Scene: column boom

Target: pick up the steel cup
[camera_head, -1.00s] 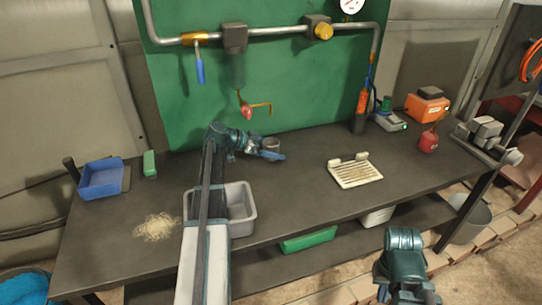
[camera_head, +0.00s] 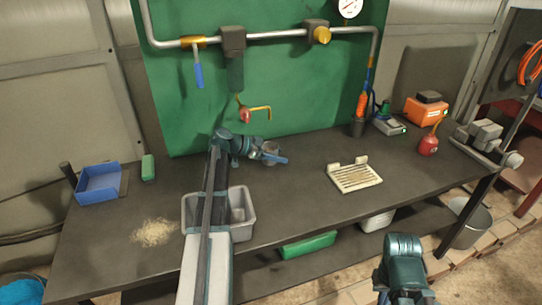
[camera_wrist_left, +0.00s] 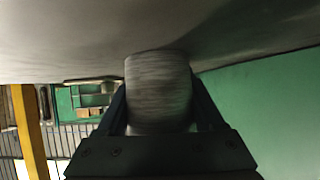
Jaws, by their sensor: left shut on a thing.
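The steel cup (camera_head: 271,147) is a small grey cup near the back of the dark bench, in front of the green board. My left gripper (camera_head: 272,156) is shut on it, with one blue finger showing on the near side. In the left wrist view the cup (camera_wrist_left: 159,90) fills the space between the two dark fingers. The gripper hides part of the cup, and I cannot tell whether the cup touches the bench. Of my right arm only a teal part shows at the bottom right; its fingers are not visible.
A grey bin (camera_head: 241,212) stands partly behind my left arm. A cream slotted tray (camera_head: 356,178) lies right of the cup, with clear bench between. A blue bin (camera_head: 99,184) is at the left. A red-tipped hanging fitting (camera_head: 246,114) is above the cup.

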